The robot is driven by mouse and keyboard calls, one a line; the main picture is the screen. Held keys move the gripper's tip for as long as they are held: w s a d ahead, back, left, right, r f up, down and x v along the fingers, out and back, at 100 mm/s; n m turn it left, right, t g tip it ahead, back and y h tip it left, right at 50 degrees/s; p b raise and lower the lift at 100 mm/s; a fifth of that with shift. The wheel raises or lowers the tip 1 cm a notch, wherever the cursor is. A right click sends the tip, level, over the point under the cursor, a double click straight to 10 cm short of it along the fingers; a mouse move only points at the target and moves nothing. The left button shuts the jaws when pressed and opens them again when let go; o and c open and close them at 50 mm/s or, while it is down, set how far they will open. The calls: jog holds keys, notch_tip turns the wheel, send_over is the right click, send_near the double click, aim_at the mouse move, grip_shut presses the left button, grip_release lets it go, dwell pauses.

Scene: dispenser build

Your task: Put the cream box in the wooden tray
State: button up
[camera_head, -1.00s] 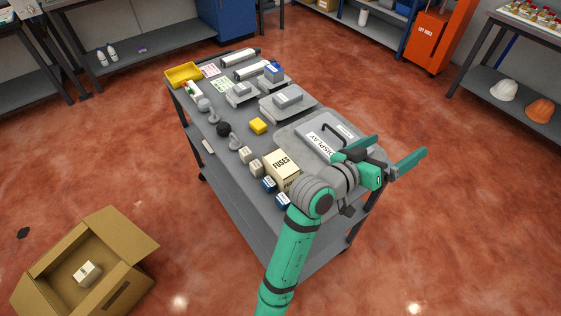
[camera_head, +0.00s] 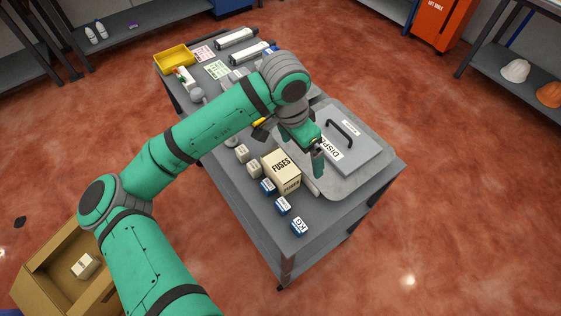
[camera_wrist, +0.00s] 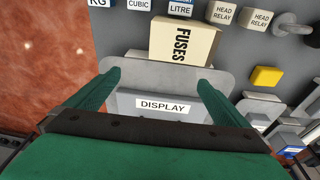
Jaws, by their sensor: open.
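The cream box marked FUSES (camera_head: 282,168) stands upright on the grey trolley top, left of the grey tray. In the wrist view the same cream box (camera_wrist: 185,42) is just beyond the fingertips, apart from them. My gripper (camera_head: 318,158) is above the trolley, just right of the cream box. In the wrist view my gripper (camera_wrist: 159,78) is open and empty, its two fingers spread over the grey tray.
A grey tray (camera_head: 345,190) holds a flat, handled DISPLAY piece (camera_head: 358,152). Small cream relay boxes (camera_head: 254,168) and several blue boxes (camera_head: 283,206) stand close beside the FUSES box. A yellow bin (camera_head: 173,59) is at the far end.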

aim_at(279, 162)
jog(key=shift+g+y, duration=0.4)
jog(key=shift+y, duration=0.5)
jog(key=a, duration=0.5)
jog(key=shift+a+r, duration=0.15)
jog(key=shift+a, duration=0.1)
jog(key=shift+a+f, duration=0.2)
jog(key=shift+f, duration=0.1)
notch_tip(279, 162, down, 5)
jog(key=shift+w+d+f, duration=0.1)
jog(key=shift+w+f, duration=0.05)
jog(key=shift+s+d+f, duration=0.15)
jog(key=shift+f, duration=1.05)
jog(key=shift+s+d+f, duration=0.1)
jog(key=shift+f, duration=1.05)
jog(key=shift+c, duration=0.3)
jog(key=shift+w, duration=0.1)
jog(key=c, duration=1)
jog(key=shift+c, duration=0.8)
